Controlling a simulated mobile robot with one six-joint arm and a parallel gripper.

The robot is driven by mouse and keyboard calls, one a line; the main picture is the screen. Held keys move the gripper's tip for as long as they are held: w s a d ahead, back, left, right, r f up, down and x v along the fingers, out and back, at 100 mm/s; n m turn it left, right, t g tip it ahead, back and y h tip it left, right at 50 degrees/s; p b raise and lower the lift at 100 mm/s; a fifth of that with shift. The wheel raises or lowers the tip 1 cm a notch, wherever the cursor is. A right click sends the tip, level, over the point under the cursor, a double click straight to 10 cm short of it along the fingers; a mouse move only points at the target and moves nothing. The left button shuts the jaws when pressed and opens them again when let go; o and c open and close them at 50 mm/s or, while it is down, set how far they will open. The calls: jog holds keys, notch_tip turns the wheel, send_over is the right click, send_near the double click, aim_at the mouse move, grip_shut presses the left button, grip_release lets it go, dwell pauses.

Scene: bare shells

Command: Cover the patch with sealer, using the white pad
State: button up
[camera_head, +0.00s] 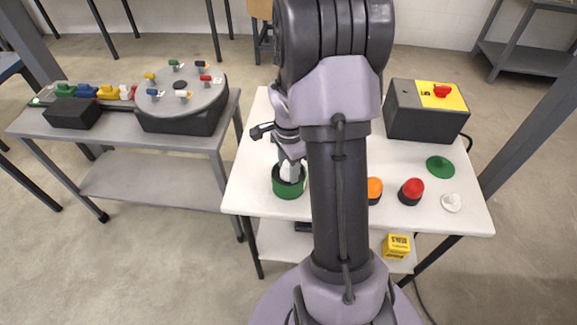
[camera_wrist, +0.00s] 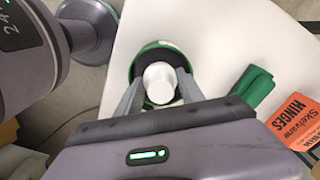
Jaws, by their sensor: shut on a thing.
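My gripper (camera_head: 291,166) is over the left part of the white table, pointing down at a green pot (camera_head: 289,190). In the wrist view my gripper (camera_wrist: 159,90) is shut on a white rounded piece (camera_wrist: 159,77), seemingly the white pad's handle. That piece stands in the dark mouth of the green pot (camera_wrist: 146,53); its lower end is hidden inside. A flat green disc (camera_head: 440,166) with a raised middle lies on the table's right part. I cannot tell which surface is the patch.
An orange-topped pot (camera_head: 374,189), a red-topped pot (camera_head: 411,191) and a small white round piece (camera_head: 451,202) stand at the right. A grey box (camera_head: 410,118) with a red switch is behind. The wrist view shows a green block (camera_wrist: 257,85) and an orange hinges box (camera_wrist: 290,118).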

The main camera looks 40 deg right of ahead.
notch_tip(320, 180, up, 7)
jog(key=p, duration=0.4)
jog(key=shift+f+p, duration=0.1)
jog(key=shift+p, duration=0.25)
jog(key=shift+w, duration=0.1)
